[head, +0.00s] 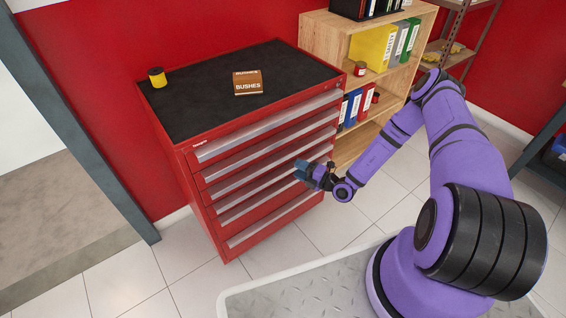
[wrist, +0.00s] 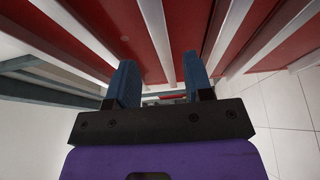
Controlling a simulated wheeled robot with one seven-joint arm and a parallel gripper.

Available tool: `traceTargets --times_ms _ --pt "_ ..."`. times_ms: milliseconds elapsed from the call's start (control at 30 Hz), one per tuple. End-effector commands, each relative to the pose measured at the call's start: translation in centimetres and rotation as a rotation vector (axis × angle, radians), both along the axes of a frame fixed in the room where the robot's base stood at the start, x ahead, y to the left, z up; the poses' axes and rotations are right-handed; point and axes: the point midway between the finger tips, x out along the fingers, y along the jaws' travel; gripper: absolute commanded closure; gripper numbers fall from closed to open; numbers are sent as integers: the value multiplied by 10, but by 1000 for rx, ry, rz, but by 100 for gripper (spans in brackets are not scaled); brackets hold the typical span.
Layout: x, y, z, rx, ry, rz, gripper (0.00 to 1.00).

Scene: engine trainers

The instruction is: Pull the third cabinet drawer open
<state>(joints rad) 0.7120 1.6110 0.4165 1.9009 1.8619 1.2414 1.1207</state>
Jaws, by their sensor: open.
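The red tool cabinet (head: 185,160) stands against the red wall, with several drawers that each carry a long silver pull strip. All drawers look shut and flush. The third drawer (head: 262,171), counted from the top, is in the middle of the front. My gripper (head: 300,172) is open at the right part of the cabinet front, around the height of the third and fourth drawers. In the wrist view my gripper (wrist: 160,82) has its two blue fingers spread, with a silver strip (wrist: 157,40) showing between them. I cannot tell whether they touch it.
A yellow can (head: 157,77) and a brown box marked BUSHES (head: 248,83) are on the cabinet's black top. A wooden shelf (head: 322,38) with binders stands close to the cabinet's right. The tiled floor (head: 165,262) before the cabinet is clear.

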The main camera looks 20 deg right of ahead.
Motion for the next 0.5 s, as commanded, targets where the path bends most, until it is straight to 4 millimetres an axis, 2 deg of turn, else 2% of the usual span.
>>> traceTargets --times_ms 100,300,500 --pt "17 16 0 1 -2 3 53" --pt "41 36 0 -2 -1 2 53" --pt "54 46 0 -2 -1 1 53"
